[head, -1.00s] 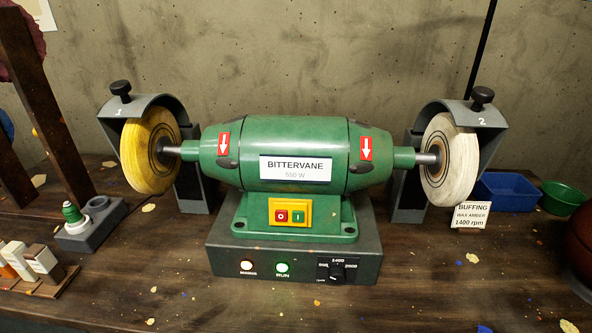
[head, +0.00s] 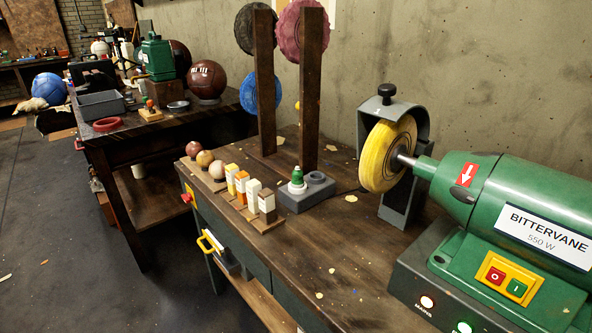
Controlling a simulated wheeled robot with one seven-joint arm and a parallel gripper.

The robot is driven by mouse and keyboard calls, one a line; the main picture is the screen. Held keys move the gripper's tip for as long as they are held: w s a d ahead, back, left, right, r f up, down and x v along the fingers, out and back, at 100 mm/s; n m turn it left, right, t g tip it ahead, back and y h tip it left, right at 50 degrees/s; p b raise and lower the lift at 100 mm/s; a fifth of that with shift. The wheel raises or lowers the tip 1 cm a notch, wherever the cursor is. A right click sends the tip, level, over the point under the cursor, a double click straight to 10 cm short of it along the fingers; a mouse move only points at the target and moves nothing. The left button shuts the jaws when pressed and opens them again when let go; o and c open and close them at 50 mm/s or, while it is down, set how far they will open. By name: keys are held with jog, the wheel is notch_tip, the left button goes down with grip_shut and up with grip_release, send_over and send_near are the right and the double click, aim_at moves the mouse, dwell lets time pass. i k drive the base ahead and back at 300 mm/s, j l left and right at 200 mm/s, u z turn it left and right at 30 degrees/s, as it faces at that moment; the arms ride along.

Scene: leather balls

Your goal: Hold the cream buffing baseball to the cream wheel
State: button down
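Three small balls sit in a row at the left end of the bench: a reddish-brown ball (head: 193,149), a tan ball (head: 205,158) and a pale, cream-looking ball (head: 217,169) nearest the wax bars. The green grinder (head: 510,210) stands at the right, cut off by the picture edge. Its yellow wheel (head: 386,155) sits under a grey guard (head: 416,118). The whitish wheel at the grinder's other end is outside the view now. My gripper is not in view.
Several wax bars (head: 241,187) stand on a wooden rack beside the balls. A grey block (head: 305,196) holds a green-topped piece. Dark posts (head: 311,105) carry spare wheels (head: 302,30). A second table (head: 165,122) with larger balls stands behind left; floor (head: 60,230) is open at left.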

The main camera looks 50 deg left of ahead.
aim_at(216, 169)
jog(key=u, duration=1.7)
jog(key=i+l+u, duration=0.85)
jog(key=i, duration=0.3)
jog(key=i+l+u, duration=0.1)
jog(key=i+l, duration=0.15)
jog(key=i, duration=0.2)
